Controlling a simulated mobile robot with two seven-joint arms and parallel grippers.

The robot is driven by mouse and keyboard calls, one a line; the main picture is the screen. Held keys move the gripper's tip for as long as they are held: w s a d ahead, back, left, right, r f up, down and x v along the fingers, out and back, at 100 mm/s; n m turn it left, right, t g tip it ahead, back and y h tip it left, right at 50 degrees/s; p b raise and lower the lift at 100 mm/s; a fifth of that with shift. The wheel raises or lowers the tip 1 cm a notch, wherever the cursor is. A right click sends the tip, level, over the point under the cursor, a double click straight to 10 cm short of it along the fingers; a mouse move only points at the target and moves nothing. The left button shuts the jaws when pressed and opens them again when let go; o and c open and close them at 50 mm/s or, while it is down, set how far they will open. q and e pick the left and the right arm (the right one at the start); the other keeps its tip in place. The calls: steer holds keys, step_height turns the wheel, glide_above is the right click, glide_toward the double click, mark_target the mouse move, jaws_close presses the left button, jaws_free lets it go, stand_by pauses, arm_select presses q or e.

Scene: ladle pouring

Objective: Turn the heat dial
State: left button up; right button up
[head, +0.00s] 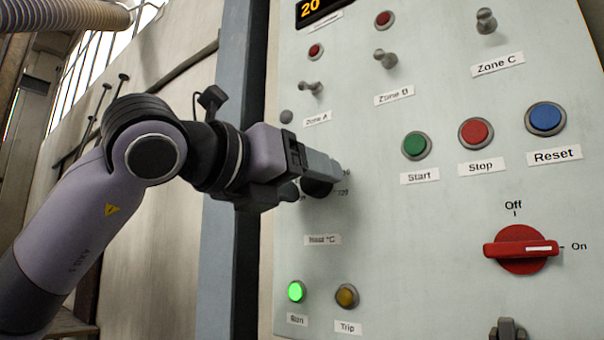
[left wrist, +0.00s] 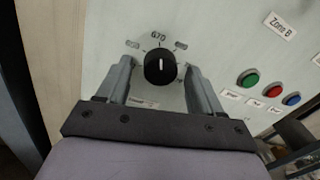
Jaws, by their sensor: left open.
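The heat dial (left wrist: 160,67) is a round black knob with a white pointer line, seen in the left wrist view, with "670" printed above it. The line points up, roughly toward that number. In the head view the dial (head: 317,189) is partly hidden behind my gripper, above the label "Heat °C" (head: 322,240). My left gripper (head: 325,172) is at the panel, its fingers open. In the left wrist view the gripper (left wrist: 159,66) has one finger on each side of the dial, with gaps showing. My right gripper is not in view.
The pale panel carries a green Start button (head: 416,145), a red Stop button (head: 476,133), a blue Reset button (head: 545,118) and a red rotary switch (head: 521,249) pointing to On. Zone toggle levers (head: 386,59) stick out above. The green Run lamp (head: 296,292) is lit.

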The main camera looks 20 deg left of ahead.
arm_select(q)
steer(key=c, duration=1.1)
steer(key=shift+o, duration=0.2)
